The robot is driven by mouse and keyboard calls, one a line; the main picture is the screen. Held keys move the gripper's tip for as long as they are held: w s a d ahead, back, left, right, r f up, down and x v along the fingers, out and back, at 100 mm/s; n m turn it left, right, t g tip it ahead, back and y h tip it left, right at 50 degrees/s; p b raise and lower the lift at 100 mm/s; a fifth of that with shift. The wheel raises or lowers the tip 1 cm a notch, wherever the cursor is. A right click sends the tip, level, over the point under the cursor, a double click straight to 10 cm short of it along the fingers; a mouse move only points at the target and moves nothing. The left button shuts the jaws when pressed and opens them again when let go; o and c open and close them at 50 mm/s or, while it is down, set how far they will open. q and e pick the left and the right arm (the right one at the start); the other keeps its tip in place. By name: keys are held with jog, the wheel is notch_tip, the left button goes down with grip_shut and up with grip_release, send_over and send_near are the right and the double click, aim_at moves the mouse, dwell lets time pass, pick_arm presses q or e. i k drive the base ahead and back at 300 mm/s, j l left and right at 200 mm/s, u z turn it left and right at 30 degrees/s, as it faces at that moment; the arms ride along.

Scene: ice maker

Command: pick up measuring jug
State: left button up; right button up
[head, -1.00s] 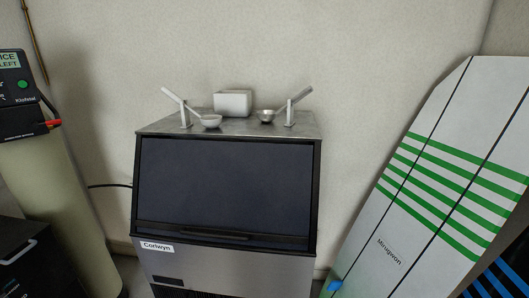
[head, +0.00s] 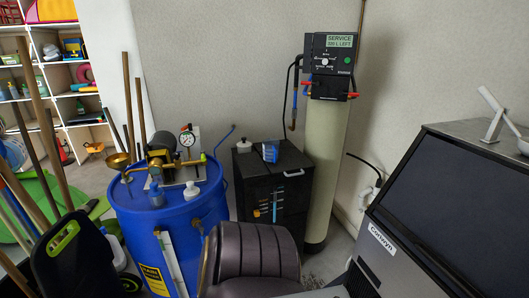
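A small blue container (head: 270,151) stands on top of a black cabinet (head: 275,190) near the middle of the head view. It may be the measuring jug, but it is too small to be sure. A small blue bottle (head: 156,194) stands on the lid of a blue drum (head: 175,228) further left. Neither of my grippers shows in the head view, and nothing is seen touching the blue container.
A tall beige tank (head: 327,165) with a control head stands right of the cabinet. The ice maker (head: 440,215) fills the right side. A dark padded seat (head: 250,257) is in front. Long poles (head: 35,130) lean at left, before shelves (head: 75,70).

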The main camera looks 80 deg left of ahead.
aim_at(270, 147)
jog(key=u, duration=3.85)
